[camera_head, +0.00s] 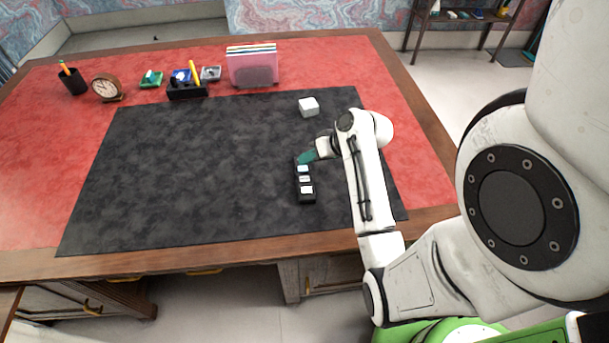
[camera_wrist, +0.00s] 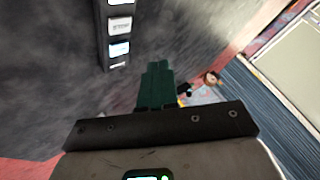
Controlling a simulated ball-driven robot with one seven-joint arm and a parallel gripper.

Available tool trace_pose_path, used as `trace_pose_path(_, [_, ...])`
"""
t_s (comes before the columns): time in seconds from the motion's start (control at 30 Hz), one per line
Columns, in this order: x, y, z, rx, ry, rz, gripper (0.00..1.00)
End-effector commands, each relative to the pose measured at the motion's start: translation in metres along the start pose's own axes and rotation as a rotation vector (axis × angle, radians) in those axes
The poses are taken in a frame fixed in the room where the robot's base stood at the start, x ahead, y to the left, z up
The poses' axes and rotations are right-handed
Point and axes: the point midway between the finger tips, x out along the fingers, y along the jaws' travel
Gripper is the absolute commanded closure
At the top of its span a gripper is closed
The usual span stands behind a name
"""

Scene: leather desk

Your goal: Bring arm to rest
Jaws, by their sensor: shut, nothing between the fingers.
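My gripper (camera_head: 307,157) is over the dark desk mat (camera_head: 180,165), by the far end of a black strip with white keys (camera_head: 305,189). In the wrist view my gripper's green fingers (camera_wrist: 155,85) are together with nothing between them. The black strip also shows in the wrist view (camera_wrist: 118,38), beside the fingers at the upper left. I cannot tell whether the fingertips touch the strip or hover above it. My arm reaches in from the right side of the desk.
A white cube (camera_head: 309,107) sits on the mat beyond my gripper. A file holder (camera_head: 252,67), black organizer (camera_head: 187,89), clock (camera_head: 106,87) and pencil cup (camera_head: 72,79) line the far edge of the red desk top (camera_head: 40,130). The mat's left half is clear.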

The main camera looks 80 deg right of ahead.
Motion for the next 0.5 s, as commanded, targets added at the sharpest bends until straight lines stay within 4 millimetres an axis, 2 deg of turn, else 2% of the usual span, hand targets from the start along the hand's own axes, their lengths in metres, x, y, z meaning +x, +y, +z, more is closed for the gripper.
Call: trace_pose_path(0.5, [0.0032,-0.0032,0.0038,-0.006,-0.012,0.0,1.0])
